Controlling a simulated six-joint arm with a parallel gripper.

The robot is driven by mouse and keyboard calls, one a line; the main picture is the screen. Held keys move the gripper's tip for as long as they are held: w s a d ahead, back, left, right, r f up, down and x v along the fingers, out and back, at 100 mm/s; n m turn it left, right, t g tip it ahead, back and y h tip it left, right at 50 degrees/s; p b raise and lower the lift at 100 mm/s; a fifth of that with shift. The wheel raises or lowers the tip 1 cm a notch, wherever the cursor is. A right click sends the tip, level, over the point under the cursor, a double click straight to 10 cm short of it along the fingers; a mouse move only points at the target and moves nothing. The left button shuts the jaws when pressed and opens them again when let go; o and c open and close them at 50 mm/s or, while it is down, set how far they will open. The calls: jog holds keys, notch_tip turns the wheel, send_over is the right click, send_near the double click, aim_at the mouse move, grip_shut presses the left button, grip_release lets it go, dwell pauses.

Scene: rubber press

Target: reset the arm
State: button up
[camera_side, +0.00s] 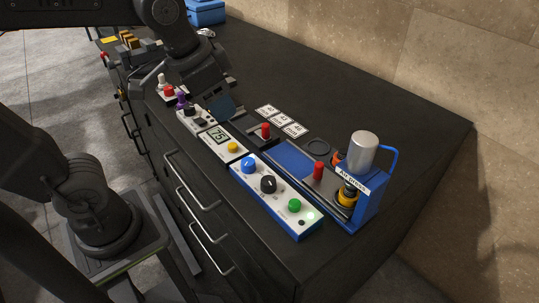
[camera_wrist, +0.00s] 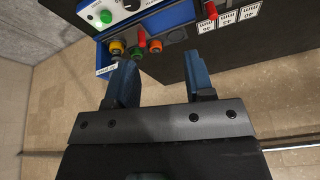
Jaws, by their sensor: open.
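My gripper (camera_wrist: 165,65) shows in the wrist view with its two blue fingers spread apart and nothing between them. In the side view my gripper (camera_side: 222,106) hangs from the dark arm at upper centre, over the panels on the black bench. Only part of its fingers shows there. The blue air press (camera_side: 370,196) with a silver cylinder (camera_side: 364,150) stands at the bench's right end, apart from my gripper. In the wrist view the press's coloured fittings (camera_wrist: 116,48) appear beyond the fingers.
A blue-edged control box (camera_side: 275,197) has blue, black and green knobs. Beside it are a display panel reading 75 (camera_side: 222,141), a red-handled part (camera_side: 265,131) and several white label cards (camera_side: 280,120). A blue box (camera_side: 206,12) stands at the back. The bench's far right is clear.

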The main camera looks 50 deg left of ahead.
jog(key=s+a+f+n+t, duration=0.1)
jog(key=s+f+n, duration=0.1)
jog(key=s, duration=0.3)
jog(key=shift+s+a+f+n, duration=0.2)
jog(key=shift+a+f+n, duration=0.1)
jog(key=shift+a+n, duration=0.1)
dwell(2.3)
